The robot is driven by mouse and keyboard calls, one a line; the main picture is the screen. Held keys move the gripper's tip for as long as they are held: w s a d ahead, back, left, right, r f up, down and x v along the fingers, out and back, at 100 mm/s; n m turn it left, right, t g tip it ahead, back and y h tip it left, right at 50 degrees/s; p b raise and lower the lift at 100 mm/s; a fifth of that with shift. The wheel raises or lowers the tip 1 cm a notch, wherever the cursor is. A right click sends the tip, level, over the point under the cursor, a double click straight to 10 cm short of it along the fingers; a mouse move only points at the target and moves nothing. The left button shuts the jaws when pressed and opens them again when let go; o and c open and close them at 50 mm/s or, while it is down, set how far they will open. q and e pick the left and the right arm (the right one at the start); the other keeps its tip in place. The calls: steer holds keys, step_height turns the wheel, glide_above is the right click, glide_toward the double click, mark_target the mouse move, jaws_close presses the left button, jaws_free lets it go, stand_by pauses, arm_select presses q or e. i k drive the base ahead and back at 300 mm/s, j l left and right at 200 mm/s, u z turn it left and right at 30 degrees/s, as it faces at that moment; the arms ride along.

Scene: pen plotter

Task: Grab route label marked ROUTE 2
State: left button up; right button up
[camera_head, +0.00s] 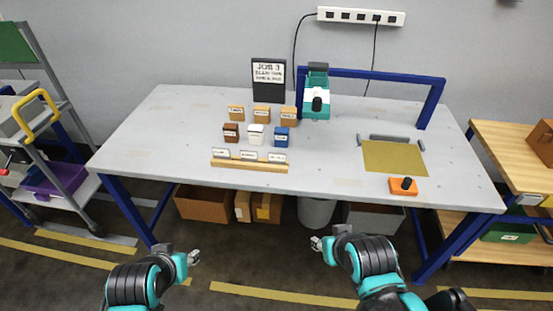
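Three small white label cards, at the left (221,153), in the middle (248,155) and at the right (277,158), stand in a wooden holder (249,166) at the table's front edge. Their print is too small to read, so I cannot tell which one is ROUTE 2. My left gripper (194,258) is empty, in front of the table and below its top, left of the holder. My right gripper (316,244) is empty, also in front of the table, right of the holder. Both look open, with small fingers apart.
Behind the holder stand brown, white and blue blocks (282,136) and a row of tan boxes (262,115). A black JOB 3 sign (269,80) is behind them. A teal plotter head (317,103) hangs on a blue frame (433,102). An orange button box (403,186) sits front right.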

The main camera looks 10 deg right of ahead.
mark_target(247, 156)
steer(key=i+z, duration=0.5)
steer(key=i+j+z, duration=0.45)
steer(key=i+l, duration=0.1)
